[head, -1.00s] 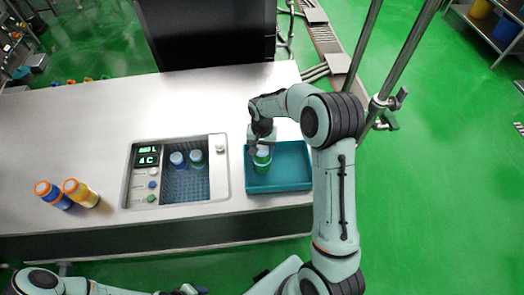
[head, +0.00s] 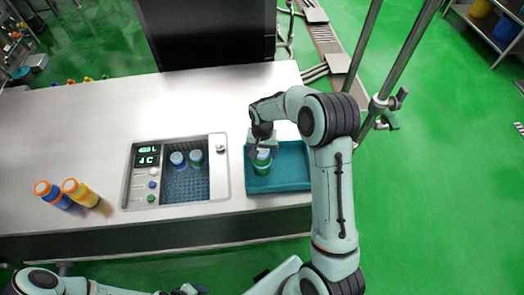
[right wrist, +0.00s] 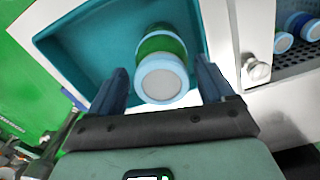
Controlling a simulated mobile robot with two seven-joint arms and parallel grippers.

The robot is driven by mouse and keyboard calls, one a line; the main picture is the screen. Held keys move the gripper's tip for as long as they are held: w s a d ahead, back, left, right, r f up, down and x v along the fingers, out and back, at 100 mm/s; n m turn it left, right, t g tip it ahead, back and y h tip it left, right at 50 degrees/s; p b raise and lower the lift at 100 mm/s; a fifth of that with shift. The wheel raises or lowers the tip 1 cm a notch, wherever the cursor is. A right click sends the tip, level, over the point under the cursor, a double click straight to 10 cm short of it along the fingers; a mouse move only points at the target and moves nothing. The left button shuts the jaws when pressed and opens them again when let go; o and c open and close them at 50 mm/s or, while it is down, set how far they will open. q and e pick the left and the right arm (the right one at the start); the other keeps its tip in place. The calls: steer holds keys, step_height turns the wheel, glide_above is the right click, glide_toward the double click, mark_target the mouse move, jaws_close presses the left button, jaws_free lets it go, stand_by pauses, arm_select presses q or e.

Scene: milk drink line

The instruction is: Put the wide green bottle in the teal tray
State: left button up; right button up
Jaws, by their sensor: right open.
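The wide green bottle (head: 262,166), with a pale blue-white cap, stands in the teal tray (head: 291,178), in its left part. My right gripper (head: 262,145) is just above the bottle and partly hides it. In the right wrist view, the bottle (right wrist: 161,60) is between the two spread fingers of the open right gripper (right wrist: 163,80), with gaps visible beside the cap. The tray (right wrist: 85,50) surrounds it there. My left gripper (head: 187,290) is only partly in view at the bottom edge, and its jaws cannot be made out.
A cooler box (head: 132,185) with a lit display is set left of the tray, holding a blue bottle (head: 177,159) and a green bottle (head: 196,158). Two orange-capped bottles, blue (head: 55,195) and yellow (head: 82,193), are at the left. The right half of the tray is empty.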

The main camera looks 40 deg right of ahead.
step_height(320, 180, up, 12)
steer(key=shift+w+p, duration=0.15)
steer(key=shift+p, duration=0.15)
steer(key=shift+d, duration=0.1)
stand_by(0.4)
